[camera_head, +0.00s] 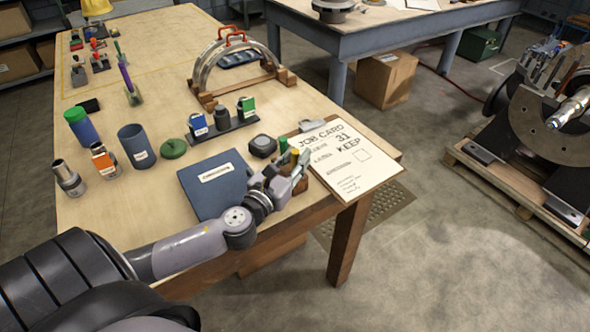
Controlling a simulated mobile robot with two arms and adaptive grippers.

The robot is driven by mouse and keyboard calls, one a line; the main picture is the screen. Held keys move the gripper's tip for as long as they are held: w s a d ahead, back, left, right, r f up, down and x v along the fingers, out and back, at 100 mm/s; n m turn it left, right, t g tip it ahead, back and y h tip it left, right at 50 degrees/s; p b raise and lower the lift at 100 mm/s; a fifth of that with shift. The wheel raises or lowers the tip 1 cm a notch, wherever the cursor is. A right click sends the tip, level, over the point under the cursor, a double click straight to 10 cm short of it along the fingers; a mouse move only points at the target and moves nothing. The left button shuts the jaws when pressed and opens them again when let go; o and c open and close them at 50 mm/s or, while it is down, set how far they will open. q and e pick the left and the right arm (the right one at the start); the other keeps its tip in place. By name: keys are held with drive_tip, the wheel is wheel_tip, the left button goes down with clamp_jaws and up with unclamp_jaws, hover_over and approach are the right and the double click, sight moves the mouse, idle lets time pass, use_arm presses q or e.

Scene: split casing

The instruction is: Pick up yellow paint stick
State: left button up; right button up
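My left gripper (293,163) reaches over the near right part of the wooden table, beside the job card. A small yellow piece (294,152), likely the top of the yellow paint stick, shows right at its fingertips. A green-topped stick (283,144) stands just to the left. A small brown block (301,186) shows beside the fingers, partly hidden by them. The fingers cover most of the yellow piece, and I cannot tell whether they grip it or stand around it. My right gripper is not in view.
A clipboard with a job card (350,175) lies right of the gripper. A blue folder (205,190) lies left of it, and a round black container (263,146) stands behind.

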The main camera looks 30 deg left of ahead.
use_arm(q)
drive_tip(key=c, duration=0.5)
clamp_jaws()
drive_tip(key=shift+r, duration=0.15)
